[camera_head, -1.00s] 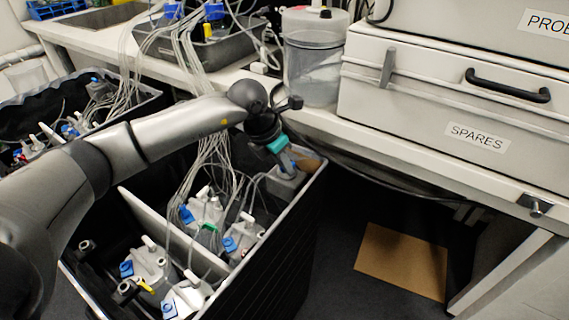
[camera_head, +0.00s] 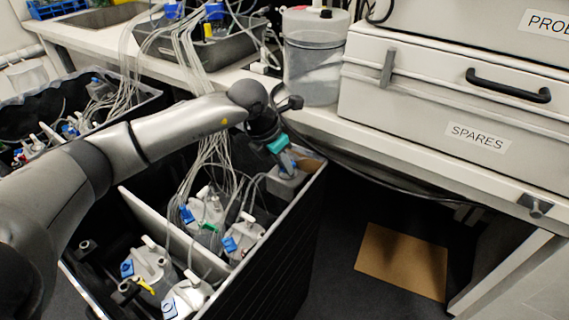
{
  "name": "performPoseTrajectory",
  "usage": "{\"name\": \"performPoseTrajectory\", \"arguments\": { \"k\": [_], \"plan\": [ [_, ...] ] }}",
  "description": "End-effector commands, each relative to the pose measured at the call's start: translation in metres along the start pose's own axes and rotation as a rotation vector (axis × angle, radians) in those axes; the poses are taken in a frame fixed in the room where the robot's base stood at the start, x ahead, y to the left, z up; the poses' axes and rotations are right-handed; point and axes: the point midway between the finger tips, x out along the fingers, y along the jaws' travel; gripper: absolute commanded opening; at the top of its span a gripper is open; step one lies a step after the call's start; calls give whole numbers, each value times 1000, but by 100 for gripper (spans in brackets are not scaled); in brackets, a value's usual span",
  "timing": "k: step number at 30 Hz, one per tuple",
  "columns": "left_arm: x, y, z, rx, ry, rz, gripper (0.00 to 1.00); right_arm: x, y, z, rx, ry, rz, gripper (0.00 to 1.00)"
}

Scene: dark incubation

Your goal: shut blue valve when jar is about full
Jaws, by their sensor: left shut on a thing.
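My left gripper (camera_head: 285,152) reaches over the far right corner of the black crate (camera_head: 300,215). Its fingers are shut on a small blue part, the blue valve (camera_head: 289,162), on top of a jar (camera_head: 287,182) in that corner. The gripper and arm hide much of the valve, and I cannot tell how it is turned. The jar's liquid level is not visible behind the crate wall. More jars with blue valves (camera_head: 230,244) and white caps stand in the crate. My right gripper is not in view.
Clear tubes (camera_head: 205,110) run from the grey bin (camera_head: 240,50) on the bench down into the crate. A clear canister (camera_head: 314,70) and a case labelled SPARES (camera_head: 440,120) stand on the bench. A second crate (camera_head: 20,112) is at left. Brown cardboard (camera_head: 402,262) lies on the floor.

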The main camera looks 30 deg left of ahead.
Motion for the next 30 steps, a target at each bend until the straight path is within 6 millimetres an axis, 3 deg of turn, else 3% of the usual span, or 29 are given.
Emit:
{"name": "performPoseTrajectory", "arguments": {
  "k": [10,11,20,30],
  "plan": [
    [0,-2,2,2,-5,-6,0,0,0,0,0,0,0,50],
    [0,-2,2,2,-5,-6,20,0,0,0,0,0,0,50],
    [0,-1,1,1,-2,-2,54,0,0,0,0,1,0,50],
    [-2,0,0,0,-1,-1,56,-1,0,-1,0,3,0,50]
  ]
}}
